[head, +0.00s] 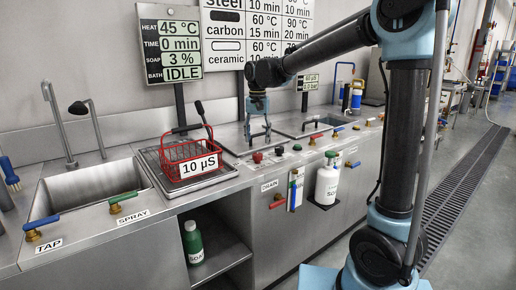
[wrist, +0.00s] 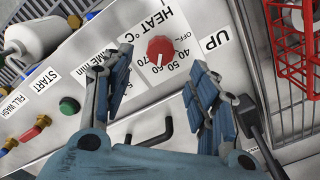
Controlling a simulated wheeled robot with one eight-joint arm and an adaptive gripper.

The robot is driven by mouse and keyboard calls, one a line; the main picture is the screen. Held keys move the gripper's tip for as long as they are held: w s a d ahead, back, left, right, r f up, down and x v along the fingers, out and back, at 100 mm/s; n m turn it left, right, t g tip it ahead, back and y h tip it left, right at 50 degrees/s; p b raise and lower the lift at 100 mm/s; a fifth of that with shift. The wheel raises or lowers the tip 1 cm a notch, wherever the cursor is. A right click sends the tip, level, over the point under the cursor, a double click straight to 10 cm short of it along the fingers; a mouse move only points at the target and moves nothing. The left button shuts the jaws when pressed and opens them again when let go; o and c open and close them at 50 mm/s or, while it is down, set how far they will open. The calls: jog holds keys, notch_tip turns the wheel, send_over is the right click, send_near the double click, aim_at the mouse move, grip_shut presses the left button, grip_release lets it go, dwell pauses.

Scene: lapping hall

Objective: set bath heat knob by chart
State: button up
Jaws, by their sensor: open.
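The red heat knob (wrist: 160,50) shows in the wrist view on a steel panel, beside the label HEAT °C and a printed scale with OFF and 40 to 70. It also shows small in the head view (head: 257,157). My gripper (wrist: 163,88) is open and empty, its fingers apart on either side below the knob in the picture, with no clear contact. In the head view my gripper (head: 259,132) hangs above the panel. The display (head: 170,45) reads HEAT 45 °C, TIME 0 min, SOAP 3 %, BATH IDLE. The wall chart (head: 258,35) lists steel, carbon and ceramic with temperatures and minutes, partly hidden by my arm.
A red basket (head: 189,158) tagged 10 µS stands on a grate left of the panel. A dark handle (wrist: 152,132) lies below the knob. A green button (wrist: 69,105) is by START. A white bottle (head: 327,184) hangs at the front. A sink (head: 92,197) is at left.

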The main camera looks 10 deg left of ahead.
jog(key=shift+r, duration=1.4)
jog(key=s+d+f+t, duration=0.15)
jog(key=s+d, duration=0.25)
jog(key=d, duration=0.9)
jog(key=s+d+f+g, duration=0.1)
jog(key=s+d+f, duration=0.15)
jog(key=d, duration=0.95)
jog(key=s+d+f+t, duration=0.1)
jog(key=s+d+f, duration=1.4)
jog(key=s, duration=0.1)
jog(key=shift+s+d+m+t, duration=0.25)
jog(key=shift+s+m+t, duration=0.1)
jog(key=shift+m, duration=0.05)
jog(key=shift+w+f, duration=0.2)
jog(key=shift+w, duration=0.25)
